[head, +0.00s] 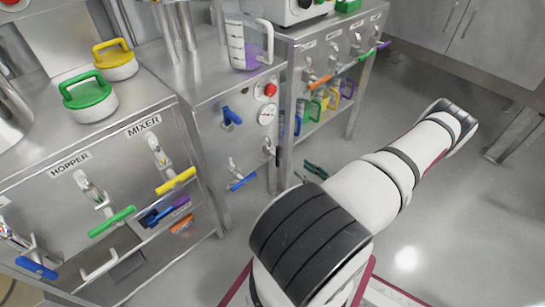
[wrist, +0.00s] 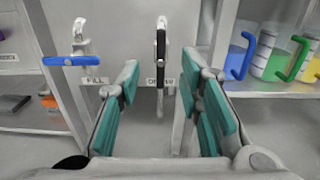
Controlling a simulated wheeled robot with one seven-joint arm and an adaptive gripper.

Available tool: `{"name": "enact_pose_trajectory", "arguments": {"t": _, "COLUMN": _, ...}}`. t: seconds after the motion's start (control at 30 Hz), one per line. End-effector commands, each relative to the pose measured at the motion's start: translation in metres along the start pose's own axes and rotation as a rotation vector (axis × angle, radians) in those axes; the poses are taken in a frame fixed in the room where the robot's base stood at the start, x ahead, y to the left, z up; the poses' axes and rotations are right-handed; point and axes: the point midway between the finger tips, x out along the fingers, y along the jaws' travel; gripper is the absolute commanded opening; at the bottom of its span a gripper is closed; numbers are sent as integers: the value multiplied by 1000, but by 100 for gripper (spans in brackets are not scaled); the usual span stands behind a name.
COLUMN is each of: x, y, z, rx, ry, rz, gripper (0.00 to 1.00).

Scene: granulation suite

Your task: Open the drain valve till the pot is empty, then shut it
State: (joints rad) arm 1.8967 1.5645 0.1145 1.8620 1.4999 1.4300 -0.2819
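A valve with a black handle (wrist: 161,52) stands ahead in the wrist view; its handle is upright, in line with its spout. The label behind it is partly covered and I cannot read it fully. It also shows in the head view (head: 270,150) on the middle cabinet's front. My gripper (wrist: 168,100) is open and empty, its teal-padded fingers on either side of the valve's lower part, apart from it. In the head view its dark green fingertips (head: 316,171) show past my arm. A clear graduated jug (head: 247,46) with purple liquid stands on the cabinet; I cannot tell whether it is the pot.
A blue-handled valve (wrist: 80,61) marked FILL is left of the black one, its handle crosswise. A gauge (head: 267,115) and red button (head: 270,89) sit above. A shelf with several coloured-handled jugs (wrist: 285,57) is at right. The floor at right is clear.

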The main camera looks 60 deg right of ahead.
Motion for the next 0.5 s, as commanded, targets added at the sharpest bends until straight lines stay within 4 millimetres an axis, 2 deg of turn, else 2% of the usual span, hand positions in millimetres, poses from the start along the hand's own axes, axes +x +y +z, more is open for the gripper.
{"name": "enact_pose_trajectory", "arguments": {"t": 0.1, "x": 1, "y": -1, "z": -6, "rx": 8, "ry": -3, "rz": -21, "gripper": 33}}
{"name": "enact_pose_trajectory", "arguments": {"t": 0.23, "x": 14, "y": -1, "z": -6, "rx": 8, "ry": -3, "rz": -19, "gripper": 33}}
{"name": "enact_pose_trajectory", "arguments": {"t": 0.5, "x": 66, "y": -2, "z": -6, "rx": 7, "ry": -4, "rz": -16, "gripper": 33}}
